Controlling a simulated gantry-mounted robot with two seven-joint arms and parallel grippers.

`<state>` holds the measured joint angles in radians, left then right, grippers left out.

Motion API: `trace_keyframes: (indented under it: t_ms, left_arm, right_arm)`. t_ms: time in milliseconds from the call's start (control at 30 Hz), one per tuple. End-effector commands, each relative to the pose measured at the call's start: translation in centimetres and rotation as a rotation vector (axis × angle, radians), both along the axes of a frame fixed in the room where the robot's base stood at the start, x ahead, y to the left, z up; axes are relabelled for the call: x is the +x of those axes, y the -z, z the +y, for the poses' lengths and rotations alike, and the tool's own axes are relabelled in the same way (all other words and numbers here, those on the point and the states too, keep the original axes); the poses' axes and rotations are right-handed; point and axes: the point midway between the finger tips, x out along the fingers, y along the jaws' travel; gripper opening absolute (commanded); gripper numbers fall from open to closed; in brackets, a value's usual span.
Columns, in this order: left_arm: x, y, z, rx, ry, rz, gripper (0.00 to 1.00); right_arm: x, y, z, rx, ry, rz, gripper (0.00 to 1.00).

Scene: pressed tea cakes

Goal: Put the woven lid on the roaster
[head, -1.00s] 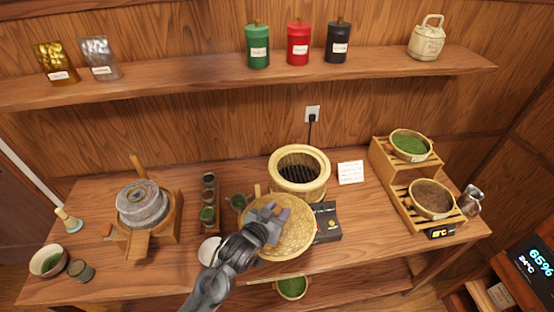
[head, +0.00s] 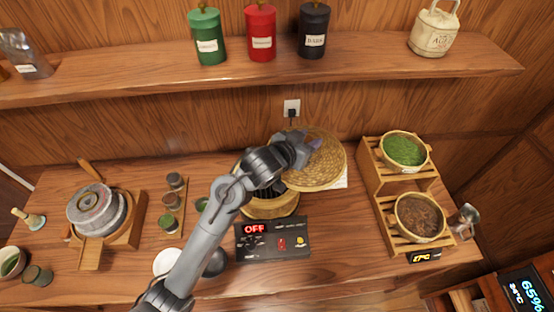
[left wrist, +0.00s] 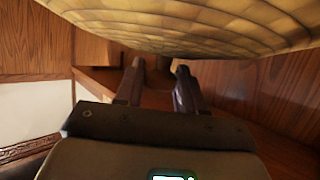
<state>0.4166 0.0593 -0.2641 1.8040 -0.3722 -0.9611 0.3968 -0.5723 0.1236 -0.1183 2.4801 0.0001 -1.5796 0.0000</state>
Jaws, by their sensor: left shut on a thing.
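The woven lid (head: 328,168) is a round tan basketwork disc, held up in the head view behind and to the right of the roaster's middle. My left gripper (head: 308,150) is shut on it; the exact grip point is hard to make out. The lid's underside (left wrist: 200,25) fills the top of the left wrist view, above my left gripper's fingers (left wrist: 160,85). The roaster (head: 270,208) is a round pale body with a dark opening, partly hidden by my left arm and the lid. My right gripper is out of view.
A black control box (head: 272,240) reading OFF stands in front of the roaster. A stepped wooden rack (head: 385,185) with two bowls stands to the right. A stone mill (head: 97,210) is at the left. The shelf (head: 240,82) with canisters runs above, behind the table.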

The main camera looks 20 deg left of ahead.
Motion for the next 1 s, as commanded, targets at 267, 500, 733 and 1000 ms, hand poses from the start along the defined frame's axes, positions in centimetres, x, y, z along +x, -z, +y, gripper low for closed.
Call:
trace_keyframes:
  t_ms: [267, 500, 733, 1000]
  left_arm:
    - [-0.5, 1.8, 3.7, 0.003, -0.003, 0.003, 0.0]
    - [-1.3, 4.8, 8.4, 0.003, -0.001, 0.004, 0.0]
    - [-1.7, 6.3, 10.9, 0.001, 0.0, 0.0, 0.0]
    - [-1.8, 7.6, 11.4, 0.0, 0.002, 0.002, 0.0]
  right_arm:
    - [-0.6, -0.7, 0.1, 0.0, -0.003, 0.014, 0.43]
    - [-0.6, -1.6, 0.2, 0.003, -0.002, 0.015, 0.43]
    - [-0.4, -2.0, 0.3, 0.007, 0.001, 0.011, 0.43]
    - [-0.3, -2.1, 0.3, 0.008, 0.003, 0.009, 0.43]
